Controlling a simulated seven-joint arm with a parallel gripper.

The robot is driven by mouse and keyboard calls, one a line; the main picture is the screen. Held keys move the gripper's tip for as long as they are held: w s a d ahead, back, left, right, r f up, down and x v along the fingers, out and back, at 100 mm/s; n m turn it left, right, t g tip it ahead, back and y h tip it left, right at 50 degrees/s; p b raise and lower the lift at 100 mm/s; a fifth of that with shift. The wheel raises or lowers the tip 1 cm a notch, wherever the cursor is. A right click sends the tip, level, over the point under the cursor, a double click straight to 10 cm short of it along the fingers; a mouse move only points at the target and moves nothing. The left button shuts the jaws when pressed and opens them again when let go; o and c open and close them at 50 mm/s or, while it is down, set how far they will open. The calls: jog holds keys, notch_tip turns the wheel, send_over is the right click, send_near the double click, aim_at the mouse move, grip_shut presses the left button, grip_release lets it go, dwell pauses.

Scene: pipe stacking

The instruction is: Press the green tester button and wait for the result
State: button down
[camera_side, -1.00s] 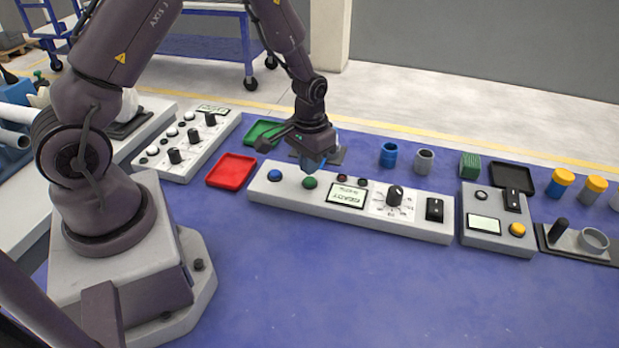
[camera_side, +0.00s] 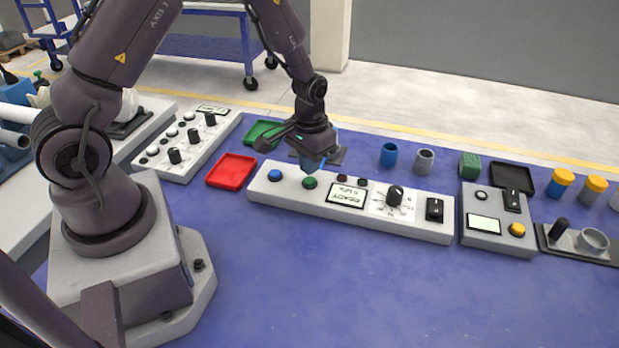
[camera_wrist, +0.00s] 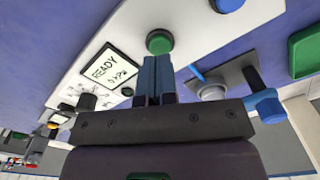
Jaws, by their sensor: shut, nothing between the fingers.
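The tester is a long white panel (camera_side: 416,229) with a green button (camera_side: 310,183), a blue button (camera_side: 275,175), a display (camera_side: 346,195) reading READY and a black dial. In the wrist view the green button (camera_wrist: 159,43) lies just beyond my fingertips, with the display (camera_wrist: 108,69) to its left, reading READY and 0 kPa. My gripper (camera_side: 312,168) is shut and empty, its fingertips close above the green button. In the wrist view the shut fingers of my gripper (camera_wrist: 157,62) point at the button; I cannot tell whether they touch it.
A red tray (camera_side: 231,171) and a green tray (camera_side: 264,132) lie left of and behind the tester. A smaller grey box (camera_side: 482,240) with a yellow button stands at its right. Blue (camera_side: 389,154) and grey (camera_side: 424,161) cylinders stand behind. The blue tabletop in front is clear.

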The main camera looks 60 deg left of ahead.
aim_at(307, 181)
jog(key=shift+f, duration=1.4)
dwell(0.4)
jog(key=shift+r, duration=3.5)
jog(key=shift+s+d, duration=0.1)
jog(key=shift+s, duration=0.3)
jog(key=s+d+r+m+t, duration=0.1)
jog(key=s+d+r+t, duration=0.1)
jog(key=s+r, duration=0.6)
jog(key=s+d+r+m+t, duration=0.2)
jog(key=s+d+r, duration=0.3)
jog(key=r, duration=1.1)
jog(key=s+t, duration=0.1)
jog(key=s, duration=0.1)
jog(key=shift+s+d+t, duration=0.3)
jog(key=shift+s, duration=0.05)
